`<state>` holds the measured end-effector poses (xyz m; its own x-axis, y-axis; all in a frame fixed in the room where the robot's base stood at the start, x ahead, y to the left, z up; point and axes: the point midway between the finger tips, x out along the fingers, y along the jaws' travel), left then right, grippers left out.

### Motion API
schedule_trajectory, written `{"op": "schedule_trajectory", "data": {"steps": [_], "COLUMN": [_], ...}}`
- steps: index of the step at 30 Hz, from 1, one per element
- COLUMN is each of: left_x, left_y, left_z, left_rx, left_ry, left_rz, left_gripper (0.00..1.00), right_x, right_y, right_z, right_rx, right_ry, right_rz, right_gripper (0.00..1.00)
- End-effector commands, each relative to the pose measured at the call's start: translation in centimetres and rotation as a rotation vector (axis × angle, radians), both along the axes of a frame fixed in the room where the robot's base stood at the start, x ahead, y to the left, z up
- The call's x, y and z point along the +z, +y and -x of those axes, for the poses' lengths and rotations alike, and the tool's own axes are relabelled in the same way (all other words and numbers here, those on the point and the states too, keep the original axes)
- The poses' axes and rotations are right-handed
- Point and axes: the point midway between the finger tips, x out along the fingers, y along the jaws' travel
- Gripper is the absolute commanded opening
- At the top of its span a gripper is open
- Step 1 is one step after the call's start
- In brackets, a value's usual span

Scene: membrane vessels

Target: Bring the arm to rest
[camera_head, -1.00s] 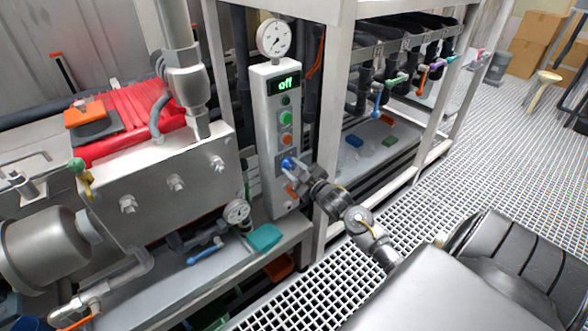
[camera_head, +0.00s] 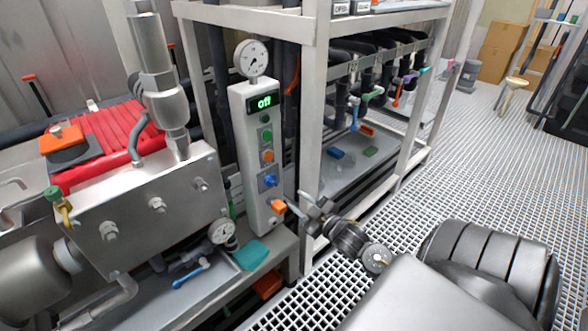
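My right arm (camera_head: 378,258) comes up from the bottom right, and its gripper (camera_head: 300,204) is in front of the lower right side of the control box (camera_head: 251,150). The gripper appears apart from the box's blue knob (camera_head: 270,181), close to an orange piece (camera_head: 278,206) low on the box; I cannot tell whether it touches that piece. The finger opening is too small to judge. The box's green display (camera_head: 264,102) reads "off". My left gripper is not in view.
A metal frame rack (camera_head: 311,130) with pipes and coloured valve handles stands just behind my gripper. A pressure gauge (camera_head: 251,58) tops the box. A teal block (camera_head: 250,255) lies on the low shelf. The grated floor (camera_head: 470,180) on the right is open.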

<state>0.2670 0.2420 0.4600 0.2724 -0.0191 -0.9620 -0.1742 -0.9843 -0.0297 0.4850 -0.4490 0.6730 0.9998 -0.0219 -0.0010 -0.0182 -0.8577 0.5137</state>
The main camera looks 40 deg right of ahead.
Motion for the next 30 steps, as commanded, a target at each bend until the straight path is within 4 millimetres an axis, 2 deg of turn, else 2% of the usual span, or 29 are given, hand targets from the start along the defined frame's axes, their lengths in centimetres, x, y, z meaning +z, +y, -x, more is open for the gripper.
{"op": "schedule_trajectory", "data": {"steps": [16, 20, 23, 25, 26, 27, 30], "left_x": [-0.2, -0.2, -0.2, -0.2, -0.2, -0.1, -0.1], "left_y": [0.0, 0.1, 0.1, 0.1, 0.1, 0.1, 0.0], "left_z": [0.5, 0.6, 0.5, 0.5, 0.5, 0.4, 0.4], "left_rx": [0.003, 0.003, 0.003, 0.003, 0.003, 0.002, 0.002], "left_ry": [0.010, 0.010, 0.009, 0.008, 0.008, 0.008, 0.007], "left_rz": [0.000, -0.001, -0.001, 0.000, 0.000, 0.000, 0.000], "left_gripper": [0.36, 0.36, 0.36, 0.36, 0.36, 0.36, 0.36], "right_x": [0.0, -1.1, -3.3, -6.2, -7.8, -10.0, -14.8], "right_y": [0.0, -0.6, -1.3, -0.6, 0.1, 1.4, 5.3], "right_z": [0.0, 0.1, 0.4, 1.4, 2.2, 3.6, 7.9], "right_rx": [0.000, -0.030, -0.098, -0.150, -0.173, -0.202, -0.252], "right_ry": [0.000, 0.056, 0.186, 0.329, 0.404, 0.512, 0.764], "right_rz": [-0.001, -0.010, -0.030, -0.065, -0.086, -0.115, -0.181], "right_gripper": [0.34, 0.34, 0.34, 0.34, 0.34, 0.34, 0.34]}}
